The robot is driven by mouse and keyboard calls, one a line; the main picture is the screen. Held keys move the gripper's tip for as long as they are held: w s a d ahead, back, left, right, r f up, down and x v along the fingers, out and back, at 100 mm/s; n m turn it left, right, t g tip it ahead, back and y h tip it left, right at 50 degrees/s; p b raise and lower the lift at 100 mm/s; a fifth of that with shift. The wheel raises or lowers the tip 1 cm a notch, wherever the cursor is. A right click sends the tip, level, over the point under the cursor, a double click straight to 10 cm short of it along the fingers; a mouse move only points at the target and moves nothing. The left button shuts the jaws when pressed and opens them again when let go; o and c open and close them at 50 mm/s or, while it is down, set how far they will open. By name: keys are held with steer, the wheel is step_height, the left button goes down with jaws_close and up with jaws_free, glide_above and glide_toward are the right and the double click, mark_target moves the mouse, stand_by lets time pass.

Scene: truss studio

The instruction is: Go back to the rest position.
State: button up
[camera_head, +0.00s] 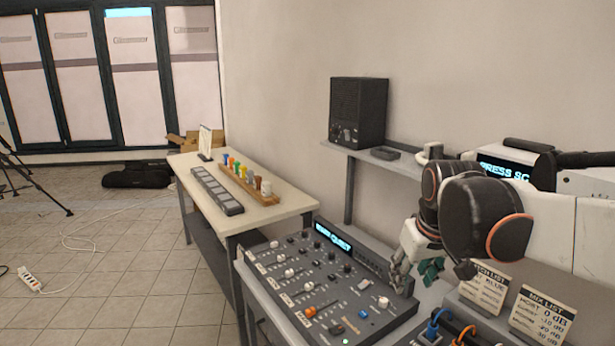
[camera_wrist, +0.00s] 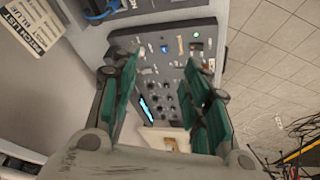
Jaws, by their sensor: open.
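My gripper (camera_head: 415,262) hangs from my black and white arm on the right of the head view, over the right end of the grey mixing console (camera_head: 300,283). In the wrist view, my gripper (camera_wrist: 160,92) has its two green-padded fingers spread apart with nothing between them. The console (camera_wrist: 176,50) shows beyond the fingers, with its knobs, a blue button and a lit screen. Whether the fingertips touch the console cannot be told. My arm hides part of the equipment behind it.
A black speaker (camera_head: 358,112) stands on a grey shelf behind the console. A pale table (camera_head: 290,205) with coloured pegs in a wooden rack stands left. The tiled floor (camera_head: 130,275) at left is mostly open.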

steer(key=s+f+m+t, duration=0.1)
steer(key=s+f, duration=0.1)
steer(key=s, duration=0.6)
steer(key=s+a+f+m+t, duration=0.1)
steer(key=s+f+t, duration=0.1)
steer(key=s, duration=0.7)
steer(key=shift+f, duration=0.5)
steer(key=shift+s, duration=0.1)
steer(key=shift+c, duration=0.6)
